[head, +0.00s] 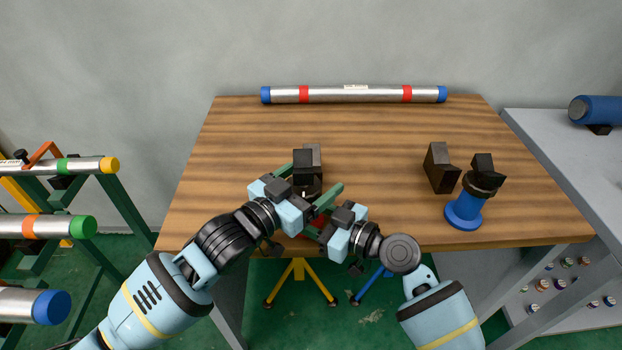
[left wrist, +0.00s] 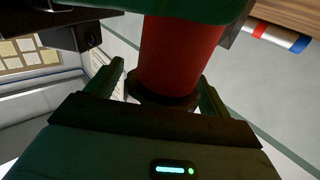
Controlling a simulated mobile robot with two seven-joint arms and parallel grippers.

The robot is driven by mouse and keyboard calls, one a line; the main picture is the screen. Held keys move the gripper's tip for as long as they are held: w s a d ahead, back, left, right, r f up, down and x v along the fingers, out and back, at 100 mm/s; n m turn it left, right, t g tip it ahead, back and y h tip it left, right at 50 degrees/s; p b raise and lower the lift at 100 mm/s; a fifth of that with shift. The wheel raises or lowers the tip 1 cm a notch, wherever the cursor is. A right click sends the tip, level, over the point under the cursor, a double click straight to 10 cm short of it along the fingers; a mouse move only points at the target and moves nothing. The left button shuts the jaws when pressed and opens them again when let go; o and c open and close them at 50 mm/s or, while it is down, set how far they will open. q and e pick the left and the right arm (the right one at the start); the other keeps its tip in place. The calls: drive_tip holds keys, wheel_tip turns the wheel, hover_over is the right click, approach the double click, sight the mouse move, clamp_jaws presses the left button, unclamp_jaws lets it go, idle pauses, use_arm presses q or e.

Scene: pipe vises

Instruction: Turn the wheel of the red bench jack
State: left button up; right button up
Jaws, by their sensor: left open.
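The red bench jack (head: 319,220) stands near the table's front edge in the head view, mostly hidden by my grippers. Its dark jaw (head: 307,160) shows above them. In the left wrist view its red column (left wrist: 180,55) lies between the two green fingers, with a dark collar at its lower end. My left gripper (head: 307,183) is open around the jack, one finger on each side; contact cannot be told. My right gripper (head: 318,228) is close on the right, low beside the jack; its opening is hidden. The wheel cannot be made out clearly.
A blue jack (head: 465,208) and a dark block (head: 440,167) stand on the right of the wooden table (head: 240,150). A silver pipe (head: 355,94) lies along the back edge. Racked pipes (head: 45,226) are at left.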

use_arm(q)
drive_tip(key=v, duration=1.2)
use_arm(e)
drive_tip(key=o, duration=0.9)
drive_tip(key=shift+c, duration=0.2)
drive_tip(key=v, duration=1.2)
